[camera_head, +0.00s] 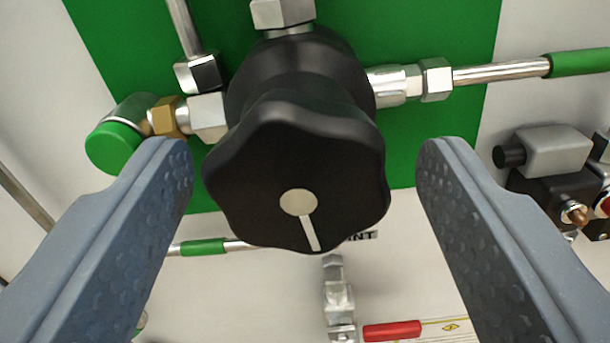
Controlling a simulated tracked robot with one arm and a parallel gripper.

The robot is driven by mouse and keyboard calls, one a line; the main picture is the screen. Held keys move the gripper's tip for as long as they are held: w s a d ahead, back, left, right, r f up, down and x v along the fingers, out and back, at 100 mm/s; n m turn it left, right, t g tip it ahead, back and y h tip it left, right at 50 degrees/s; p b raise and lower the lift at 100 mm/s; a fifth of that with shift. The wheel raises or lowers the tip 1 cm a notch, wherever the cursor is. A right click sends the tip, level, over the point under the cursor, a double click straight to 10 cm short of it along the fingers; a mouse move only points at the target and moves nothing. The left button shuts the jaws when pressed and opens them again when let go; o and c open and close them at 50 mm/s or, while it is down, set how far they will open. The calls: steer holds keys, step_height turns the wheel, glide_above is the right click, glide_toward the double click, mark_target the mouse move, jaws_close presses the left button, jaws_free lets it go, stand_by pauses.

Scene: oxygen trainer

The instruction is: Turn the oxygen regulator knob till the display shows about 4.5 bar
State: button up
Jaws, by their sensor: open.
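The oxygen regulator knob (262,172) is black with a lobed rim, in the middle of the view. A pale round centre and a white line mark its face; the line points down and slightly right. My gripper (302,160) is open, with one grey-blue finger left of the knob and the other right of it. Gaps show between the knob and both fingertips, the right one a little wider. The black regulator body (305,65) sits behind the knob on a green panel (440,140). The display is not in view.
A green-capped fitting (113,148) lies close to the left fingertip. A metal pipe (495,72) runs right from the regulator. A grey and black valve block (558,155) is at the right. Below are a metal fitting (338,295) and a red handle (392,330).

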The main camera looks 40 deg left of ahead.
steer(key=c, duration=1)
steer(key=shift+o, duration=0.2)
steer(key=shift+f+m+b, duration=0.2)
steer(key=shift+m+b, duration=0.2)
steer(key=shift+b, duration=0.35)
steer(key=shift+r+m+b, duration=0.15)
steer(key=shift+m+b, duration=0.55)
steer(key=o, duration=1)
steer(key=shift+d, duration=0.1)
steer(key=shift+c, duration=0.2)
